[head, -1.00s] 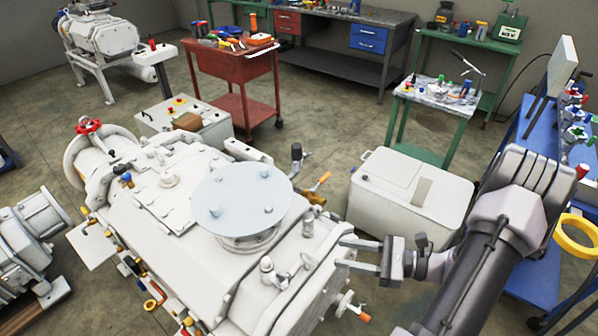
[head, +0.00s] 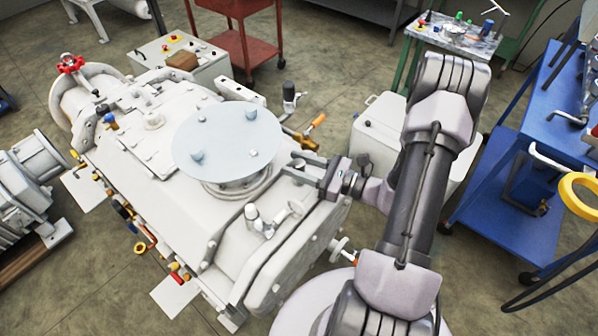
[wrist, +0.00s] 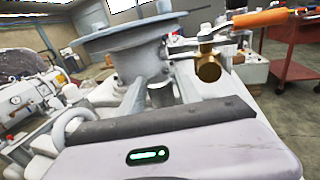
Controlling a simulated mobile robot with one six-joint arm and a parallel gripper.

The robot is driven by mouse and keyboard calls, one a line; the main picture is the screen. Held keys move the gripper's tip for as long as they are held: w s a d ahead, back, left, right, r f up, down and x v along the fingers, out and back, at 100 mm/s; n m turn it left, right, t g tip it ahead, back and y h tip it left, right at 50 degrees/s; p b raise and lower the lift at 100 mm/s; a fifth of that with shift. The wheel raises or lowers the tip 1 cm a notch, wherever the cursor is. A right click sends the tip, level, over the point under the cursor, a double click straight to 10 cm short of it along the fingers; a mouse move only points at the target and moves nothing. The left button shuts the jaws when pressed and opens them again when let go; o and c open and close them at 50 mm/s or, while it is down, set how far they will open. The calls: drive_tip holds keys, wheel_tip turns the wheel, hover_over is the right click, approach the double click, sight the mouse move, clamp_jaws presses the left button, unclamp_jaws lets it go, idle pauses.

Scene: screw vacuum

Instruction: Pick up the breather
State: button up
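A small grey cylinder, which I take to be the breather (head: 298,162), stands on top of the white vacuum pump (head: 170,215), just right of the round pale disc (head: 225,138). My gripper (head: 297,168) reaches in from the right at the pump's edge, with its fingers on either side of this cylinder. In the wrist view my gripper's two fingers (wrist: 160,97) point away under the disc (wrist: 115,38). A grey upright cylinder (wrist: 160,94) shows between them. The fingers look apart; contact with the cylinder cannot be made out.
A valve with an orange handle (wrist: 270,17) and brass body (wrist: 208,66) stands right of the fingers. A black-topped fitting (head: 289,92) rises behind the disc. Whitish fittings (head: 262,220) stand near the pump's front. A blue cart (head: 490,220) is at right; open floor lies at front left.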

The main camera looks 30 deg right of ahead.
drive_tip(key=x, duration=0.2)
drive_tip(key=shift+w+a, duration=0.2)
drive_tip(key=shift+w, duration=0.05)
clamp_jaws()
